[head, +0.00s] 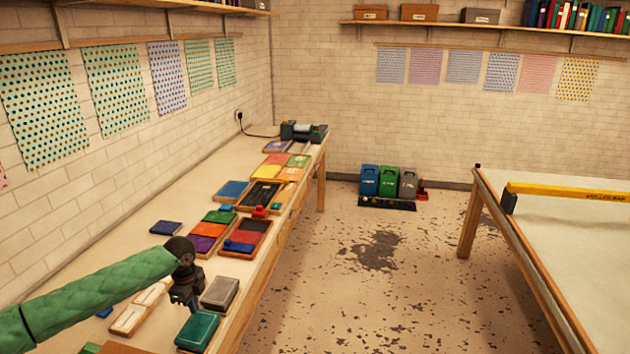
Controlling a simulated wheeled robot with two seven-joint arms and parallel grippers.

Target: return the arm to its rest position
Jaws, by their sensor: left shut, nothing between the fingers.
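My left arm, in a green quilted sleeve, reaches in from the lower left of the head view. Its dark gripper (186,298) points down over the near part of the long workbench (85,262) and is shut with nothing in it. A green pad (198,330) lies just below and right of the gripper, and a grey box (220,293) lies right of it. A tray with pale pieces (135,312) lies left of it. My right gripper is not in view. No foil rolls can be made out.
Coloured trays and a dark machine (303,131) stand farther along the bench by the wall. A second table (590,245) at the right bears a yellow bar (570,192). Blue, green and grey bins (388,182) stand at the back. The floor between is open.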

